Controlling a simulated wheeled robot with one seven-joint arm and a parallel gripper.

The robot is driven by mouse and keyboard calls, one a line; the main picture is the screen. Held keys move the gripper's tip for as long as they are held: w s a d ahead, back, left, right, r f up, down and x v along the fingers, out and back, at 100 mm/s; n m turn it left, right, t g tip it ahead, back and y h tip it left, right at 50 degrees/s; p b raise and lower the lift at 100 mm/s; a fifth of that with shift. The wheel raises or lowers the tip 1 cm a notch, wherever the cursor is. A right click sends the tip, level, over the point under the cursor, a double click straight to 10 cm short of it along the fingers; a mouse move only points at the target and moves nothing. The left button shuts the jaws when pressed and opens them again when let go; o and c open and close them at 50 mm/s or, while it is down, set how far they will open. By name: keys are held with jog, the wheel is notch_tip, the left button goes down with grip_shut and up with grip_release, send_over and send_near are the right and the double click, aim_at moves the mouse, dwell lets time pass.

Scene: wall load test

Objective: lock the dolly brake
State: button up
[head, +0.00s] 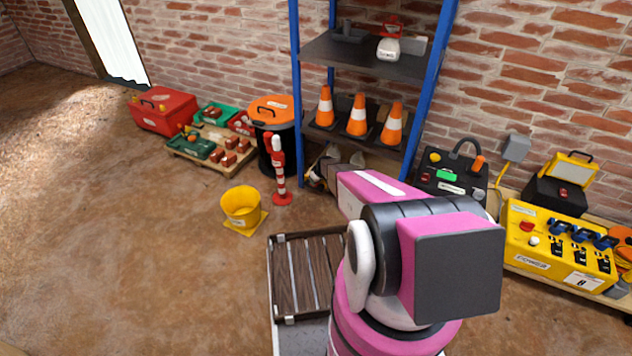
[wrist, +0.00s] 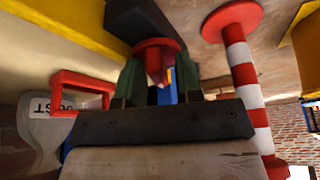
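A low dolly-like platform (head: 307,272) with a dark wooden slatted deck, metal strips and a dark frame stands on the floor left of my pink arm. I cannot make out its brake in the head view. My gripper is hidden behind my arm there. In the wrist view, which looks upside down, two dark green finger-like parts flank a red knob-like part (wrist: 156,58) under a dark block. A dark bolted plate (wrist: 160,127) and a pale wood-like surface (wrist: 165,161) fill the lower part. I cannot tell whether the gripper touches the red part.
A red-and-white post (head: 279,170) stands close by and shows in the wrist view (wrist: 245,75). A yellow bucket (head: 241,205) stands left of it. A blue-framed shelf (head: 296,90) with orange cones stands behind. A yellow power box (head: 530,245) is at right. The left floor is clear.

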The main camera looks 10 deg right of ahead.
jog(key=shift+w+d+m, duration=0.15)
jog(key=shift+m, duration=0.25)
